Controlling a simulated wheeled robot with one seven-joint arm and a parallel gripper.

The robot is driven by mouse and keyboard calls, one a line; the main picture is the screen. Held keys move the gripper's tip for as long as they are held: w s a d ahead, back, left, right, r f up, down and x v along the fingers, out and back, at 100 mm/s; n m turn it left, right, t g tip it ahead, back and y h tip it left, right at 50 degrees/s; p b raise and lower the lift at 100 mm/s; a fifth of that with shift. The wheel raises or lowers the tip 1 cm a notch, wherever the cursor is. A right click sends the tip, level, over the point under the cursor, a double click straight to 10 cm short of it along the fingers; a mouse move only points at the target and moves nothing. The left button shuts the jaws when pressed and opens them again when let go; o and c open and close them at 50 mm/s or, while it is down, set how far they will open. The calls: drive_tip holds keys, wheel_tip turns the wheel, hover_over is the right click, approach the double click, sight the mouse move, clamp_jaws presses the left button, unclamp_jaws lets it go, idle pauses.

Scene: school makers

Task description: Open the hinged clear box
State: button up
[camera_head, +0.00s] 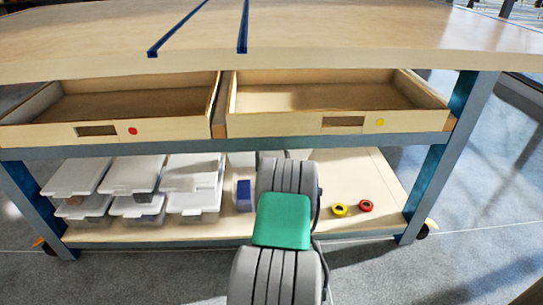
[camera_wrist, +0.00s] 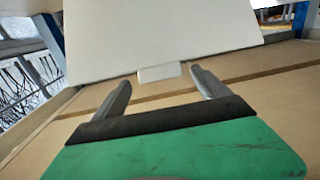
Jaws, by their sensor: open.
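In the wrist view a large pale, flat panel (camera_wrist: 150,35) fills the upper middle, with a small white tab (camera_wrist: 158,73) at its near edge. It looks like the lid of the box; no seam or hinge shows, so I cannot tell whether it is raised. My gripper (camera_wrist: 160,80) is open and empty, its two fingers spread either side of the tab; I cannot tell whether they touch. In the head view my arm hides the gripper, and only a pale edge of a box (camera_head: 300,154) shows behind it on the lower shelf.
Several white-lidded clear boxes (camera_head: 132,174) are stacked on the lower shelf (camera_head: 385,195) at left, beside a blue item (camera_head: 244,194). Yellow (camera_head: 339,210) and red (camera_head: 366,206) rolls lie at right. Two open drawers (camera_head: 115,125) (camera_head: 300,122) overhang the shelf.

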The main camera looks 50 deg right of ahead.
drive_tip(key=shift+w+d, duration=0.45)
drive_tip(key=shift+c, duration=0.5)
clamp_jaws()
